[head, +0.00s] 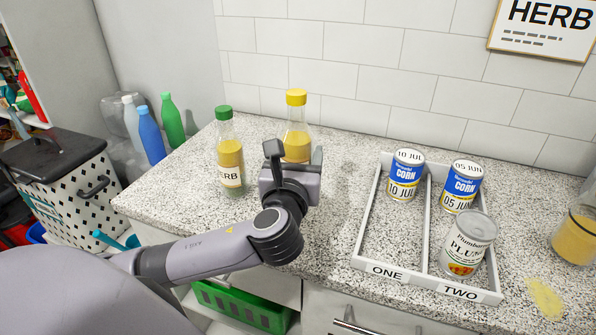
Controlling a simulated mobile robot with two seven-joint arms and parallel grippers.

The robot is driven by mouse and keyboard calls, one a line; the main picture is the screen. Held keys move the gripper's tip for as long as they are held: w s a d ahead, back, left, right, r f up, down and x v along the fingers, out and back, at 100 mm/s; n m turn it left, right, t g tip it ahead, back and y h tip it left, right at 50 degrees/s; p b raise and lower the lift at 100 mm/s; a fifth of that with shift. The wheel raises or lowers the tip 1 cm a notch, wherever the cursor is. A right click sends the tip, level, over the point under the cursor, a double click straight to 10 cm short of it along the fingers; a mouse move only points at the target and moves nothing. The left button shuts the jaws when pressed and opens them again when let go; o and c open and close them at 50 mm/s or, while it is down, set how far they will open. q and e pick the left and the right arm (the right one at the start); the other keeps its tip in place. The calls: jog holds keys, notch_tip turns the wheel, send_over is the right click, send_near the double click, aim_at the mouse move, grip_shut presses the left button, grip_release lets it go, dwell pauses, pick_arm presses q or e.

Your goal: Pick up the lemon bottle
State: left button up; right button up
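A clear bottle with a yellow cap and yellow contents (297,112) stands upright on the counter near the wall. Its lower front is hidden by my gripper and no lemon label can be read. A similar bottle with a green cap (230,155), marked HERB, stands to its left. My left gripper (295,155) is at the yellow-capped bottle, its fingers apart, with the bottle showing between or just behind them. I cannot tell whether they touch it. My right gripper is out of view.
A divided tray (421,235) marked ONE and TWO holds corn cans (405,174) and a plum can (468,243) to the right. Bare granite counter (340,180) separates gripper and tray.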

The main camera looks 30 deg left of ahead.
pick_arm(q)
notch_tip(320, 180, up, 15)
jog(key=shift+f+p, duration=0.2)
jog(key=shift+p, duration=0.95)
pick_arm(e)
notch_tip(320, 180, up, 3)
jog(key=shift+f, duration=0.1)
